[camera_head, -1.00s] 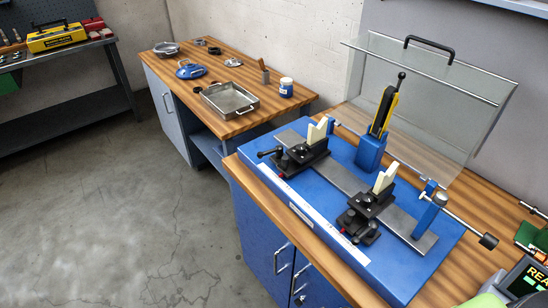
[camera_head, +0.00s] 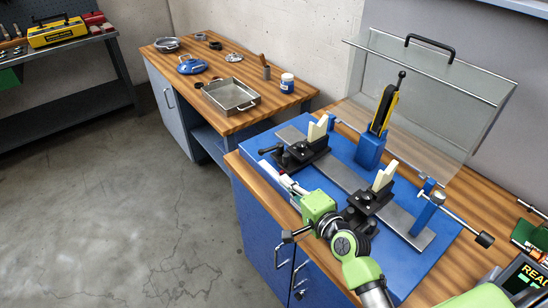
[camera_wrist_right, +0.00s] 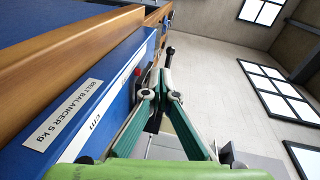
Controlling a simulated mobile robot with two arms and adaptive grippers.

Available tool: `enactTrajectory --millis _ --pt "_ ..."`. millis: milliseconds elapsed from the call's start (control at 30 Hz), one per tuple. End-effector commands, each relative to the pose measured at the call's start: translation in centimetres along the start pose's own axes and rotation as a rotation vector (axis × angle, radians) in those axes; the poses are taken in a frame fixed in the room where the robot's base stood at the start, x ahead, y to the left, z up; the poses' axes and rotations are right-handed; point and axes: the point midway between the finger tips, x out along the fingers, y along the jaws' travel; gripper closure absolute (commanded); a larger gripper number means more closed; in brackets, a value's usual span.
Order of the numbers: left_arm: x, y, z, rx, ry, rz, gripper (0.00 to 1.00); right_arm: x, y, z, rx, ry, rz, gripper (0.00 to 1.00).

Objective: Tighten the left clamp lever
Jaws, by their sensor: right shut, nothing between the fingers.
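The left clamp (camera_head: 303,154) stands on the rail of the blue balancer base and carries a cream V-block (camera_head: 317,131). Its black lever (camera_head: 266,151) sticks out to the left and ends in a ball knob. In the wrist view a black knob, seemingly the lever's (camera_wrist_right: 170,51), shows just beyond the fingertips. My right gripper (camera_head: 268,168) reaches in over the base's front edge, close to the lever. Its green fingers (camera_wrist_right: 161,78) are closed together with nothing between them. Contact with the lever cannot be told. My left gripper is not in view.
The right clamp (camera_head: 369,201) stands close to my right arm. A blue post with a yellow-black part (camera_head: 380,115) and a raised clear cover (camera_head: 425,90) stand behind. A second bench (camera_head: 165,75) holds a metal tray (camera_head: 230,96). The floor at left is clear.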

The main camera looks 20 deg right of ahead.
Motion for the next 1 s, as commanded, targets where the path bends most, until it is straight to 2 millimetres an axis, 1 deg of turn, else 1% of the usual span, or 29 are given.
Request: enactTrajectory --millis 33,100,200,533,633,767,1000 --pt "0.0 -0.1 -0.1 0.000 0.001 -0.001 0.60 0.3 -0.4 -0.6 0.037 0.018 -0.019 1.00" --pt "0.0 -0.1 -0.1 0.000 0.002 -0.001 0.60 0.5 -0.7 -1.2 0.071 0.034 -0.038 1.00" --pt "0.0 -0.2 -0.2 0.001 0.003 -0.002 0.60 0.7 -0.9 -1.7 0.096 0.046 -0.051 1.00" --pt "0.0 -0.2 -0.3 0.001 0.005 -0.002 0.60 0.7 -0.9 -1.7 0.098 0.048 -0.053 1.00" --pt "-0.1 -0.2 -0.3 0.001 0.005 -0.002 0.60 1.1 -1.1 -1.7 0.097 0.047 -0.053 1.00" --pt "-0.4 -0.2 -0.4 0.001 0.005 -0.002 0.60 2.6 -1.2 -1.8 0.097 0.047 -0.054 1.00" --pt "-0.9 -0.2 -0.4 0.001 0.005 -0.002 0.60 6.7 -1.4 -2.0 0.095 0.046 -0.053 1.00"
